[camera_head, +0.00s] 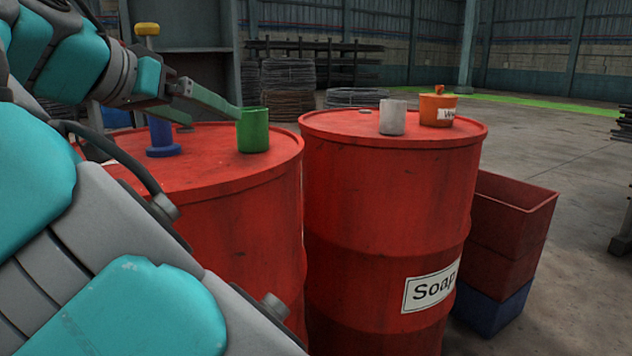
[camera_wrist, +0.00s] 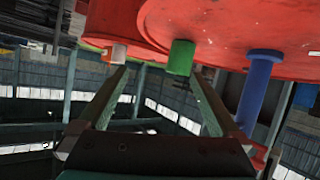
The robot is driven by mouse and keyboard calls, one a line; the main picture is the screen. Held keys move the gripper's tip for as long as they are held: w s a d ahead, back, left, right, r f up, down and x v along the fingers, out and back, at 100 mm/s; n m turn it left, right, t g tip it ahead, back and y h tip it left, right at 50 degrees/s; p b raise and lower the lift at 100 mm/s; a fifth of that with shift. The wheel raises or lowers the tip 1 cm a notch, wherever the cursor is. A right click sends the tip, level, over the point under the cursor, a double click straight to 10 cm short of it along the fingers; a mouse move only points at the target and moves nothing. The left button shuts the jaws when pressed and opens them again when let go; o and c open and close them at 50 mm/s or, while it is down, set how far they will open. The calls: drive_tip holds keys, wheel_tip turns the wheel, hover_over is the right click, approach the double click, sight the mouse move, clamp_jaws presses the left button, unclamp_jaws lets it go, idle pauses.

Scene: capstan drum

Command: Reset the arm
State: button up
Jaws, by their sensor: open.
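My gripper (camera_head: 214,112) is open over the left red drum (camera_head: 238,215), at the end of my teal and grey arm. In the wrist view, which looks tilted over, its two fingers (camera_wrist: 160,72) are spread with nothing between them. A green cup (camera_head: 253,131) stands on this drum near its right rim. One fingertip overlaps the cup's left edge in the head view; I cannot tell if they touch. The green cup also shows past the fingertips in the wrist view (camera_wrist: 181,57).
A blue post (camera_head: 161,135) with a yellow knob (camera_head: 147,29) stands behind my gripper. The right red drum (camera_head: 385,210), labelled Soap, bears a grey cup (camera_head: 392,118) and an orange pot (camera_head: 437,106). Red crates (camera_head: 512,215) sit on a blue crate (camera_head: 493,312). Open floor lies right.

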drive_tip(key=w+d+f+g+h, duration=0.1)
drive_tip(key=w+d+f+g, duration=0.2)
drive_tip(key=d, duration=0.7)
drive_tip(key=s+d+f+n+g+p, duration=0.1)
drive_tip(key=s+d+f+g, duration=0.15)
drive_tip(key=d+f, duration=0.6)
drive_tip(key=s+d+f+g+p, duration=0.1)
drive_tip(key=s+d+f+g, duration=0.15)
drive_tip(key=d+f, duration=0.6)
drive_tip(key=s+d+f+n+g+y, duration=0.1)
drive_tip(key=s+d+f+g+y, duration=0.1)
drive_tip(key=s+f, duration=0.8)
drive_tip(key=s+d+f+n+g+y+p, duration=0.1)
drive_tip(key=s+d+f+g+y, duration=0.1)
drive_tip(key=s+f, duration=0.7)
drive_tip(key=s+g+y, duration=0.1)
drive_tip(key=s+y, duration=0.1)
drive_tip(key=s, duration=0.3)
drive_tip(key=shift+s+d+f+g, duration=0.2)
drive_tip(key=shift+s+f+g, duration=0.1)
drive_tip(key=shift+f, duration=0.1)
